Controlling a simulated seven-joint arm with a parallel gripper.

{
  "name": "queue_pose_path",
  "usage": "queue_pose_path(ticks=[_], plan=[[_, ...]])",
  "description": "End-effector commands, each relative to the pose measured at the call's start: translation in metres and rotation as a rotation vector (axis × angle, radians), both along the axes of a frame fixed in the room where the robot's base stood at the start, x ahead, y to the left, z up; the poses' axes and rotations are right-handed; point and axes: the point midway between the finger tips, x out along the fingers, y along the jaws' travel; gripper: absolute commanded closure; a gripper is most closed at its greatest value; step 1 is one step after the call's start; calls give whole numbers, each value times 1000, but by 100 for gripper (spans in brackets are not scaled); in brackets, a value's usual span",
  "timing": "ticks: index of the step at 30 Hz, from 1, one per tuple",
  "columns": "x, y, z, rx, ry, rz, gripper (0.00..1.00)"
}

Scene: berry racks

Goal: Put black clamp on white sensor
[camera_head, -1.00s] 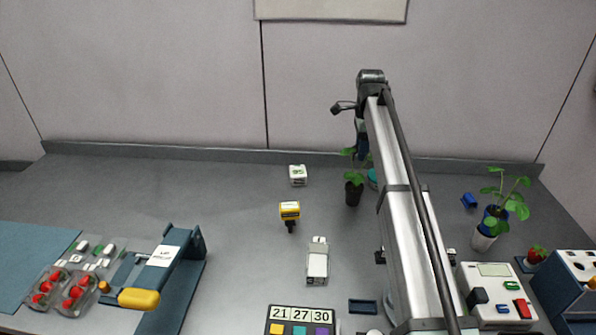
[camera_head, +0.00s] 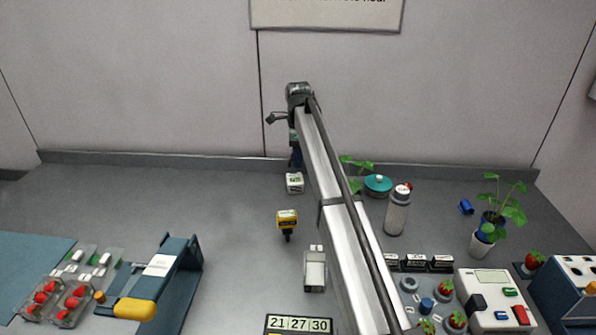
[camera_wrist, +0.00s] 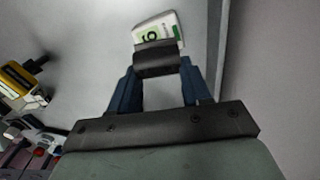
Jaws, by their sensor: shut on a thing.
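The white sensor (camera_head: 295,184) is a small white block with a green mark on the grey table near the back wall. It also shows in the wrist view (camera_wrist: 158,29), at the top. My gripper (camera_head: 296,164) points down just over the sensor in the head view. In the wrist view my gripper (camera_wrist: 159,73) has its blue fingers shut on the black clamp (camera_wrist: 155,59). The clamp overlaps the sensor's near edge in that view; I cannot tell whether they touch. In the head view the clamp is too small to make out.
A yellow device (camera_head: 287,219) stands in front of the sensor. A white-grey block (camera_head: 315,270) lies nearer. Table left of the sensor is clear.

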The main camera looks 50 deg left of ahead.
Motion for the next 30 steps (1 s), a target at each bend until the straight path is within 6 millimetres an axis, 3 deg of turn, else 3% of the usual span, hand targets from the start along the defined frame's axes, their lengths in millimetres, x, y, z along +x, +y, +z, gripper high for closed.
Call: queue_pose_path(ticks=[15, 28, 29, 30], plan=[[0, -1, -53, -1, 1, 0, 96], [0, 0, -58, 0, 0, 0, 96], [0, 0, -57, 0, 0, 0, 50], [0, 0, -57, 0, 0, 0, 46]])
